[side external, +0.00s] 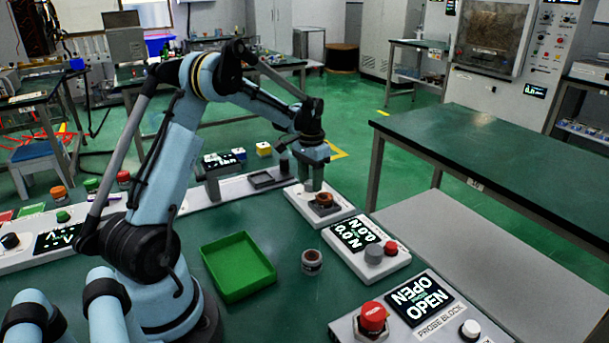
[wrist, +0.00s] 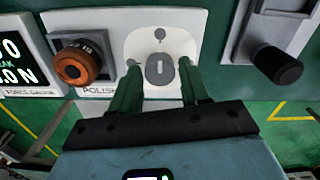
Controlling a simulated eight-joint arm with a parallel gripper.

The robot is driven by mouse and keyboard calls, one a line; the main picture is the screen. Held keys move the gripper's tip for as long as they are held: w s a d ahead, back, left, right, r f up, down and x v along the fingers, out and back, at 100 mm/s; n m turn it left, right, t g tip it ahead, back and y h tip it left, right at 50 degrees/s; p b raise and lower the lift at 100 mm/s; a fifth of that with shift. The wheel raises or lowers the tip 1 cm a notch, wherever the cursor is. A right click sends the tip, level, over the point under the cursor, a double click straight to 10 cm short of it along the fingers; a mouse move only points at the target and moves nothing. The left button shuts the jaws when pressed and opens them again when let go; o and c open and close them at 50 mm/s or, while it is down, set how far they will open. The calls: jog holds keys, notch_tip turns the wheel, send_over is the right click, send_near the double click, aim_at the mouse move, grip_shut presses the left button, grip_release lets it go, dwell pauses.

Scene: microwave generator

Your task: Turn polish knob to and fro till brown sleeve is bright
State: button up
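The polish knob (wrist: 160,69) is a grey round knob with a white line, on a white plate beside a partly covered "POLISH" label. My gripper (wrist: 160,72) is open, its two green fingers left and right of the knob, with gaps visible to it. I cannot tell how far the tips are above the plate. The sleeve (wrist: 74,66) is orange-brown and sits on a dark holder left of the knob. In the side view the sleeve (side external: 324,200) stands just in front of my gripper (side external: 316,186), which hides the knob.
A force gauge panel (side external: 357,233) stands in front of the polish unit. A green tray (side external: 237,266) and a small grey cup (side external: 312,262) are on the bench. A probe block panel (side external: 420,300) is nearer. In the wrist view, a black cylinder (wrist: 277,65) stands at right.

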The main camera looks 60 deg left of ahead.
jog(key=shift+o, duration=1.1)
jog(key=shift+r, duration=0.1)
notch_tip(320, 180, up, 12)
